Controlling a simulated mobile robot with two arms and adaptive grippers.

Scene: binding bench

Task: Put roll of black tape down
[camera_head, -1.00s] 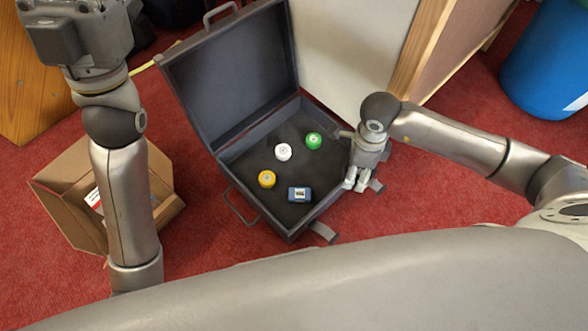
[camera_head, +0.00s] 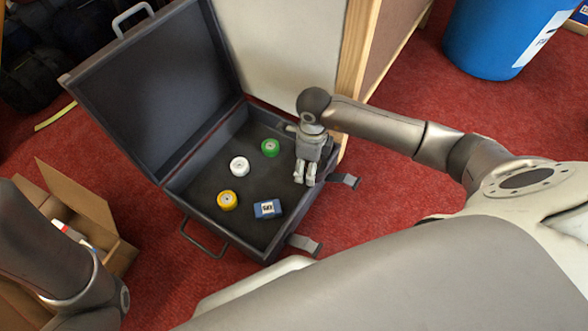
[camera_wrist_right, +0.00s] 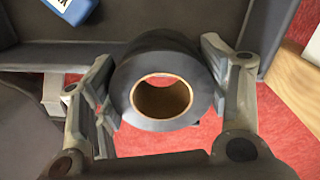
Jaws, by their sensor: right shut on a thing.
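The roll of black tape (camera_wrist_right: 158,58) is between the fingers of my right gripper (camera_wrist_right: 165,95), which is shut on it in the right wrist view. The roll's brown core faces the camera. In the head view my right gripper (camera_head: 305,178) points down at the right side of the open dark case (camera_head: 290,212). The roll cannot be made out there. Red carpet and the case's wall show behind the roll in the wrist view. My left gripper is out of view.
The case holds a green roll (camera_head: 270,147), a white roll (camera_head: 239,166), a yellow roll (camera_head: 227,200) and a blue box (camera_head: 267,209). A cardboard box (camera_head: 80,200) stands left. A blue bin (camera_head: 500,35) and wooden-edged panel (camera_head: 355,60) stand behind.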

